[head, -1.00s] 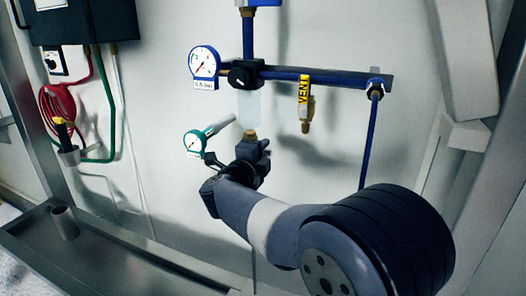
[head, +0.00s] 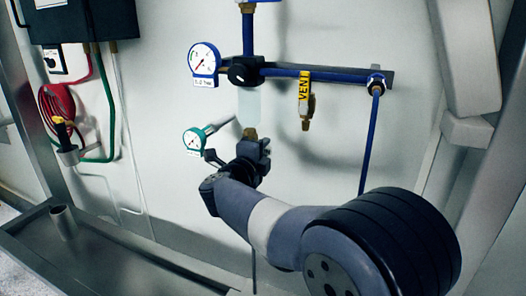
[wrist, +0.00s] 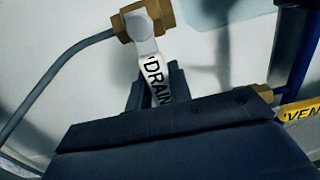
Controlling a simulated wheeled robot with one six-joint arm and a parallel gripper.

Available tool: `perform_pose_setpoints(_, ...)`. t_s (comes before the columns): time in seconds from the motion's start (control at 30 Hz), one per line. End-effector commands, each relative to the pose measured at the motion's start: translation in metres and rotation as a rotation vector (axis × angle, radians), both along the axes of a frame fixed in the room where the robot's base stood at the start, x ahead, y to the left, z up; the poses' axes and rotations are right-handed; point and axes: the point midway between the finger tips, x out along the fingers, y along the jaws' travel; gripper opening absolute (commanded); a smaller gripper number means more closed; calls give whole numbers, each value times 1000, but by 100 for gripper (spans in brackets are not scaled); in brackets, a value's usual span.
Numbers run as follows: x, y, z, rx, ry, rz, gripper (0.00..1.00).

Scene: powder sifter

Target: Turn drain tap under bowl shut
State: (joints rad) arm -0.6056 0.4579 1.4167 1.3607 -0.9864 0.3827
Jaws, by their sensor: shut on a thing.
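The clear bowl (head: 250,106) hangs below the black regulator body on the wall. The drain tap's brass body (head: 249,133) is right under it. In the wrist view the brass body (wrist: 148,18) sits at the top, with a pale lever (wrist: 155,72) marked DRAIN running down from it. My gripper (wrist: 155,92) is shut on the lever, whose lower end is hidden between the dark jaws. In the head view my gripper (head: 253,150) is just below the bowl, and the lever is hidden behind it.
A blue-rimmed gauge (head: 204,59) and a green-rimmed gauge (head: 194,140) are at the left. A yellow VENT tap (head: 305,95) hangs at the right under the blue pipe (head: 290,72). A red coiled hose (head: 58,105) is farther left. A metal tray (head: 110,262) lies below.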

Motion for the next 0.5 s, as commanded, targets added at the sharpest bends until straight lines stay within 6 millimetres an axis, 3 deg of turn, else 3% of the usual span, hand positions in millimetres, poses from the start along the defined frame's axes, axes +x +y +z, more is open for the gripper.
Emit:
perform_pose_setpoints(0.3, 0, 0, -1, 1, 1, 0, 42)
perform_pose_setpoints(0.5, 0, 0, -1, 0, 1, 0, 42)
